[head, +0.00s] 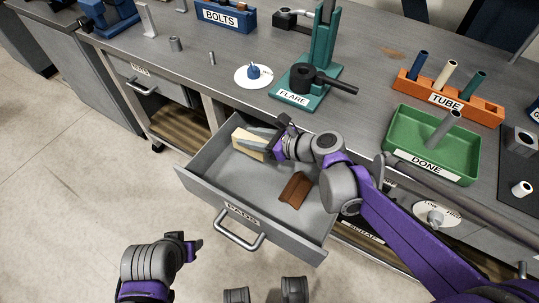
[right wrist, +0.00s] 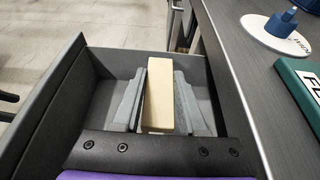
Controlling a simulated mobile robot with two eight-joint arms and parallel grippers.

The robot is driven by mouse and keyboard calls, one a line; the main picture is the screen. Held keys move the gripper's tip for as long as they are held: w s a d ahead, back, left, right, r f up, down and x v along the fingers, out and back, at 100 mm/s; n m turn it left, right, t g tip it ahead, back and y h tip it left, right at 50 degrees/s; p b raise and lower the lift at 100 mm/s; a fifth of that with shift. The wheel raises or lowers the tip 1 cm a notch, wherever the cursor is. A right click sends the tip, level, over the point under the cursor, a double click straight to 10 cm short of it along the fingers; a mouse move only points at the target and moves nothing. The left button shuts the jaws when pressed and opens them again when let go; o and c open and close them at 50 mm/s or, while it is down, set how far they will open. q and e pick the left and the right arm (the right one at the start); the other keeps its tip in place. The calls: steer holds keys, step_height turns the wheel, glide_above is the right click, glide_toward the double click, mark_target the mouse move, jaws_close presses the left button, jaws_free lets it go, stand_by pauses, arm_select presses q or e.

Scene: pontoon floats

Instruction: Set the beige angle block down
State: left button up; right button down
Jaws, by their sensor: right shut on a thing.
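The beige angle block (head: 246,147) is at the back left of the open grey drawer (head: 190,170), inside its walls. My right gripper (head: 264,141) reaches into the drawer from the right and is shut on the block. In the right wrist view the block (right wrist: 159,92) stands lengthwise between the two grey fingers (right wrist: 160,100), its far end reaching past them. Whether its underside touches the drawer floor cannot be told. My left gripper (head: 193,247) is away over the floor, left of the drawer front; its finger gap does not show clearly.
The bench edge runs just behind. On the bench stand the green flare tool (head: 297,97), a white disc with a blue piece (head: 253,74), the DONE tray (head: 400,150) and the orange TUBE rack (head: 470,105).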

step_height(320, 180, down, 9)
steer(key=shift+s+r+b, duration=0.15)
steer(key=shift+r+b, duration=0.05)
steer(key=shift+b, duration=1)
steer(key=shift+r, duration=0.1)
steer(key=shift+f, duration=0.25)
steer(key=shift+c, duration=2.3)
jaws_free()
steer(key=shift+r, duration=0.1)
